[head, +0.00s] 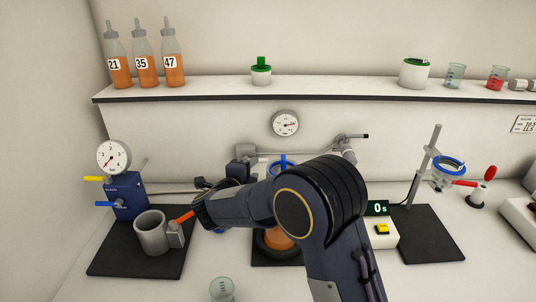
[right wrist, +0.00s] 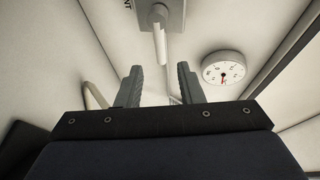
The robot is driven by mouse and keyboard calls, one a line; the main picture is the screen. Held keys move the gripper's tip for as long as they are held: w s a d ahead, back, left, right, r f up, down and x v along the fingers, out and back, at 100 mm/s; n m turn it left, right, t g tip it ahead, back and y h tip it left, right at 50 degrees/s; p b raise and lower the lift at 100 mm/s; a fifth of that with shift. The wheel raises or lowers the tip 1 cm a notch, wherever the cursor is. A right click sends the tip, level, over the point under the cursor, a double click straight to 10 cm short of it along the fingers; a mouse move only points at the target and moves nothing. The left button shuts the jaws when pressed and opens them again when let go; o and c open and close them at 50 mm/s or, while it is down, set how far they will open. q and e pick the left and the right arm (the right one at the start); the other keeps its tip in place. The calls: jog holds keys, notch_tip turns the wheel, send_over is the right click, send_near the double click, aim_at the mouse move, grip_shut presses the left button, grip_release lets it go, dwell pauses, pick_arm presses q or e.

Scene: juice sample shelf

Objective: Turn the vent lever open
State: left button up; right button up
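In the right wrist view, a grey lever-like part (right wrist: 159,18) sits on a pale mount near the top edge, beside a partly cut-off label reading "NT". My right gripper (right wrist: 158,74) is open, with two grey fingers apart and nothing between them. The lever-like part lies beyond the fingertips, apart from them. The right fingers do not show clearly there. My left gripper is not in view.
A round wall gauge (right wrist: 222,67) is close to the right fingers. A blue pump (head: 125,194) and a grey cup (head: 151,232) stand on the left mat. A glass beaker (head: 222,290) stands at the front. A ring stand (head: 424,165) is on the right. The shelf (head: 200,88) runs above.

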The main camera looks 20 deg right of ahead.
aim_at(262, 161)
jog(key=shift+w+d+f, duration=0.1)
jog(key=shift+w+d, duration=0.55)
jog(key=shift+w, duration=0.05)
jog(key=p+x, duration=0.1)
jog(key=x, duration=0.5)
jog(key=shift+p, duration=0.3)
grip_shut()
